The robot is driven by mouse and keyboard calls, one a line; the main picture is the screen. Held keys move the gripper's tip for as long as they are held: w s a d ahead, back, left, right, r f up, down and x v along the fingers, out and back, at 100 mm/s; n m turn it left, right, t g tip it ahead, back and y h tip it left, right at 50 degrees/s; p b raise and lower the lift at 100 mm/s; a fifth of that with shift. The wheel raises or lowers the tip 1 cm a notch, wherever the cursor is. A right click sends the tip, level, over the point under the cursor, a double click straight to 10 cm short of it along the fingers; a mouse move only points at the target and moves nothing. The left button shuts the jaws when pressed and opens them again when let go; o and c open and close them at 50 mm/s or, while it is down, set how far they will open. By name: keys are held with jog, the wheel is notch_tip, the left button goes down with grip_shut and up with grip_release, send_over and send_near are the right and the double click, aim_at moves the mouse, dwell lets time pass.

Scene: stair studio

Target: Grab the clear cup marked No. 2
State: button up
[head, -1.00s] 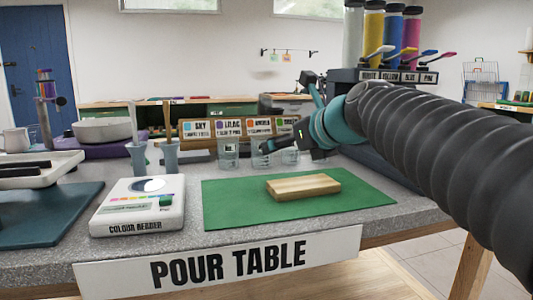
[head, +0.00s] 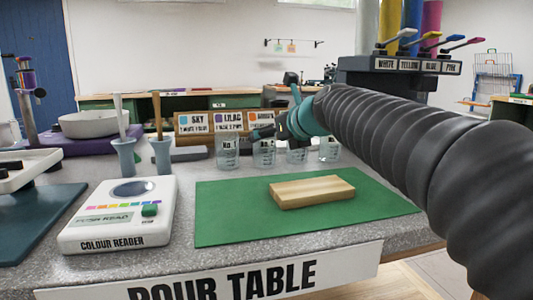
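Several clear cups stand in a row behind the green mat (head: 225,215). The leftmost cup (head: 227,155), second cup (head: 264,156), third cup (head: 297,153) and rightmost cup (head: 329,149) carry small white labels. The numbers are too small to read surely, so I cannot confirm which is No. 2. My gripper (head: 259,133) is dark and points left, around the rim height of the second cup from the left. I cannot tell whether it touches that cup. Its fingers are small and dark, and the gap between them is not clear.
A wooden block (head: 312,192) lies on the green mat. The colour reader (head: 118,225) stands to the left, with two grey holders (head: 161,155) behind it. Colour cards (head: 230,121) stand behind the cups. A dispenser (head: 418,68) stands at the back right.

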jog(key=shift+b+x, duration=0.3)
jog(key=shift+x, duration=2.45)
jog(key=shift+w+r, duration=0.1)
jog(key=shift+r, duration=0.05)
jog(key=c, duration=1.2)
